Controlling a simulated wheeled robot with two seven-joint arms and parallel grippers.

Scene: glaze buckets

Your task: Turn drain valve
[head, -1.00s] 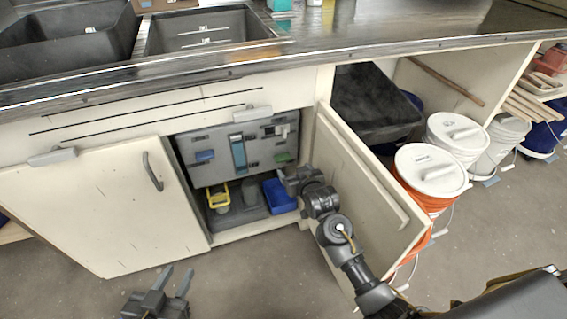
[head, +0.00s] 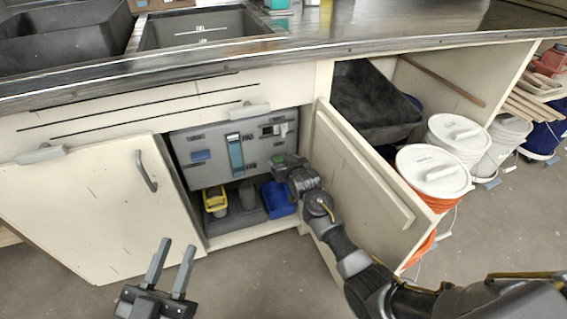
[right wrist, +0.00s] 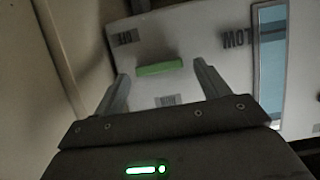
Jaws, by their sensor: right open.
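The drain valve shows as a green handle (right wrist: 160,68) on a grey panel (right wrist: 200,40) in the right wrist view. My right gripper (right wrist: 163,88) is open, with one finger on each side of the handle in that view; I cannot tell whether it touches. In the head view the right gripper (head: 284,165) reaches into the open cabinet at the panel's lower right and mostly hides the handle. My left gripper (head: 172,268) is open and empty, low in front of the cabinet.
The left cabinet door (head: 85,210) and the right cabinet door (head: 365,190) stand open beside my right arm. A yellow caddy (head: 215,200) and a blue bin (head: 277,198) sit below the panel. White-lidded buckets (head: 435,172) stand at the right. The floor in front is clear.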

